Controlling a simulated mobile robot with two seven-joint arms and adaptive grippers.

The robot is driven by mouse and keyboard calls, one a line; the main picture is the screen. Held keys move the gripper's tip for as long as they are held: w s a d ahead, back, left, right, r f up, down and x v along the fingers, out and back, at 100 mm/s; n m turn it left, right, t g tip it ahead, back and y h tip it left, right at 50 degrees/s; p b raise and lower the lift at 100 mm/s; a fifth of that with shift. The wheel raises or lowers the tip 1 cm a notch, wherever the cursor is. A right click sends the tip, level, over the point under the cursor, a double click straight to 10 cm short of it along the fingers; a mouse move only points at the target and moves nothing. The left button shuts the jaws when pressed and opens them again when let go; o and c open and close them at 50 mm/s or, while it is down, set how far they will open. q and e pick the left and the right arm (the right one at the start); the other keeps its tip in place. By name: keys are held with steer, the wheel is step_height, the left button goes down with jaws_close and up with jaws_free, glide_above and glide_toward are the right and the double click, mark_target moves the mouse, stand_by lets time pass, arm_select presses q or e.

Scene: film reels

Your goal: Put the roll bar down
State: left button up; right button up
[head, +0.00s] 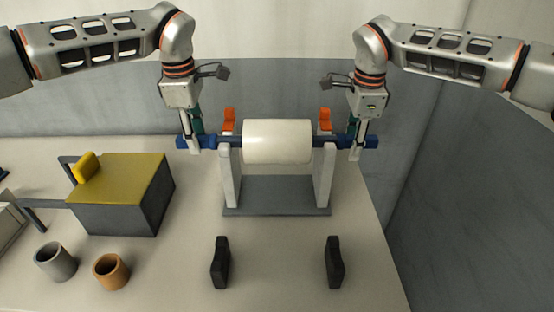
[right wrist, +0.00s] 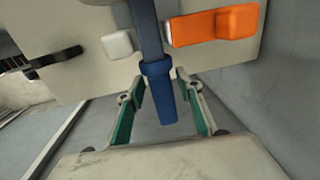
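The roll bar carries a white roll (head: 277,141) in its middle and has blue ends, the left (head: 209,142) and the right (head: 371,142). It lies level across the two light uprights of a grey stand (head: 277,196) and appears to rest in their tops. My left gripper (head: 191,146) is at the left blue end, its fingers apart like those of the right. My right gripper (head: 360,147) is at the right blue end. In the right wrist view its fingers stand either side of the blue end (right wrist: 160,95), with a gap on both sides.
Orange pieces (head: 229,119) (head: 325,119) stand behind the uprights. Two black pieces (head: 220,262) (head: 335,262) stand in front on the table (head: 277,290). A grey box with a yellow top (head: 120,180), a grey cup (head: 55,262) and an orange-brown cup (head: 111,271) are at left.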

steer(key=shift+r, duration=0.1)
arm_select(q)
step_height(320, 180, up, 10)
steer(key=s, duration=0.1)
steer(key=shift+r, duration=0.25)
arm_select(e)
step_height(320, 180, up, 12)
steer(key=s, duration=0.1)
steer(key=shift+s, duration=0.15)
arm_select(q)
steer(key=shift+s, duration=0.1)
